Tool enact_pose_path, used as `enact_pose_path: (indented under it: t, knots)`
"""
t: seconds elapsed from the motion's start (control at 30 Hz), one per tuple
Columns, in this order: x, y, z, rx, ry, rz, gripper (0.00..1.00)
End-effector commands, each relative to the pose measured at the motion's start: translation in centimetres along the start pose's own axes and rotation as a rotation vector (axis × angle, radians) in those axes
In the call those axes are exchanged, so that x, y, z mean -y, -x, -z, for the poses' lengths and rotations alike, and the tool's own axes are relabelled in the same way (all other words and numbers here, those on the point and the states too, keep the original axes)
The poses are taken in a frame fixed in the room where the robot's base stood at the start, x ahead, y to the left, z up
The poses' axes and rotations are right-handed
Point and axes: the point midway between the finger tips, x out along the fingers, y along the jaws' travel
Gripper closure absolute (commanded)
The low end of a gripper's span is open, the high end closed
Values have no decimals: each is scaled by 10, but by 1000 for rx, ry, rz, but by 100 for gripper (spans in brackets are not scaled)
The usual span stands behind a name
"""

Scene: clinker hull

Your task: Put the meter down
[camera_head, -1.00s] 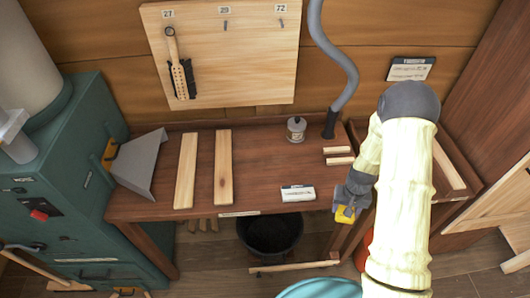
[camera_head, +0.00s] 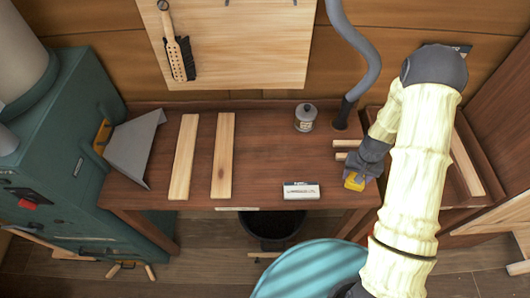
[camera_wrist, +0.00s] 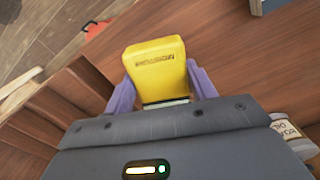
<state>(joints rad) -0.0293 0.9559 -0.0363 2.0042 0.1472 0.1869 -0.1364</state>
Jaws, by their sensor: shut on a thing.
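The meter is a small yellow block-shaped device (camera_wrist: 157,65) with dark lettering on it. In the wrist view it sits between the two purple fingers of my gripper (camera_wrist: 160,88), which is shut on it. In the head view the yellow meter (camera_head: 354,181) shows below my grey gripper (camera_head: 361,172), at the right part of the brown workbench (camera_head: 265,170), near its front edge. I cannot tell whether the meter touches the bench top. My arm hides part of the bench's right end.
Two pale planks (camera_head: 184,157) lie on the left of the bench. A small white labelled box (camera_head: 301,191) lies at the front edge, left of my gripper. A grey-lidded jar (camera_head: 305,118) and a grey hose (camera_head: 359,60) stand behind. The bench middle is clear.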

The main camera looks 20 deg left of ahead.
Motion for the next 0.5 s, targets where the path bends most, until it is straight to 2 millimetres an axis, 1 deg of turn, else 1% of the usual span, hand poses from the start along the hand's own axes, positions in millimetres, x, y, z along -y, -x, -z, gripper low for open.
enact_pose_path:
  t: [0.27,0.37,0.5]
  knots:
    - [0,3,2,-4,18,5,71]
    - [1,10,4,-8,53,12,71]
    - [1,27,3,-13,130,20,71]
